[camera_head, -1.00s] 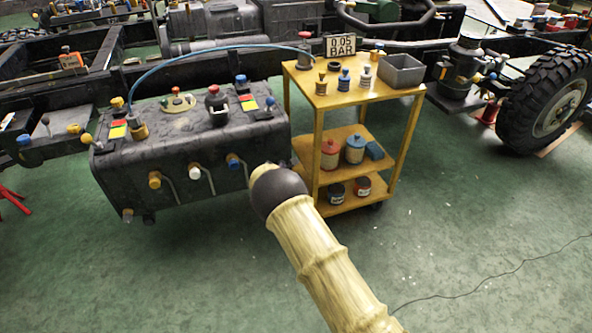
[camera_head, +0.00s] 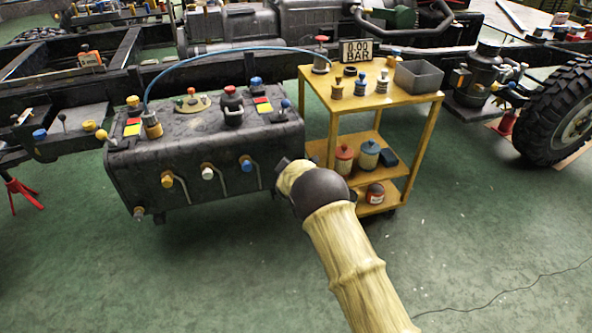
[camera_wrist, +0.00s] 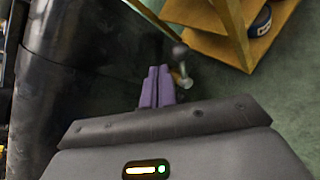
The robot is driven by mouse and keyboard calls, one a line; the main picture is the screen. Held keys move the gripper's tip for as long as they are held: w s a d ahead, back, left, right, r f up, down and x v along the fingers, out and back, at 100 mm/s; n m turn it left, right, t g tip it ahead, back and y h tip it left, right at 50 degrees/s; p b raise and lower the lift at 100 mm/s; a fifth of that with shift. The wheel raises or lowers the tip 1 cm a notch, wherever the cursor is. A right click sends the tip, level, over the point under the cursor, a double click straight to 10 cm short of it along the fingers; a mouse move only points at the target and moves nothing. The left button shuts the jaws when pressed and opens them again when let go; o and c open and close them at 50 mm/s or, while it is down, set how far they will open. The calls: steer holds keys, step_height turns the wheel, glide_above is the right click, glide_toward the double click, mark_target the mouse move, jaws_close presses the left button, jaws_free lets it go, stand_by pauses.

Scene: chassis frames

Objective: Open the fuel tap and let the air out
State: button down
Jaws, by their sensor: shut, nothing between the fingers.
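The black fuel tank (camera_head: 235,150) hangs on the frame at the left. Its front carries yellow (camera_head: 167,180), white (camera_head: 207,173) and blue (camera_head: 246,165) knobs with bent pipes. Levers with a yellow ball (camera_head: 101,135) and a blue ball (camera_head: 286,104) stand near coloured labels on top. I cannot tell which is the fuel tap. A blue hose runs from the tank to a pot (camera_head: 321,62) on the cart. My gripper (camera_wrist: 157,88) is shut and empty, beside the tank's right end. A dark knob on a pale metal stem (camera_wrist: 184,76) shows just beyond its purple fingertips; contact is unclear.
The yellow cart (camera_head: 423,135) stands close right of the tank, with jars, a grey bin (camera_head: 418,75) and a display (camera_head: 356,52) reading 0.00 BAR. A tyre (camera_head: 565,118) is at the right. The green floor in front is clear.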

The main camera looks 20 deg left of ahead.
steer(key=s+d+r, duration=0.6)
steer(key=s+r, duration=0.1)
steer(key=s, duration=0.3)
steer(key=shift+d+r, duration=0.3)
steer(key=shift+r, duration=0.05)
stand_by(0.3)
steer(key=shift+w, duration=0.1)
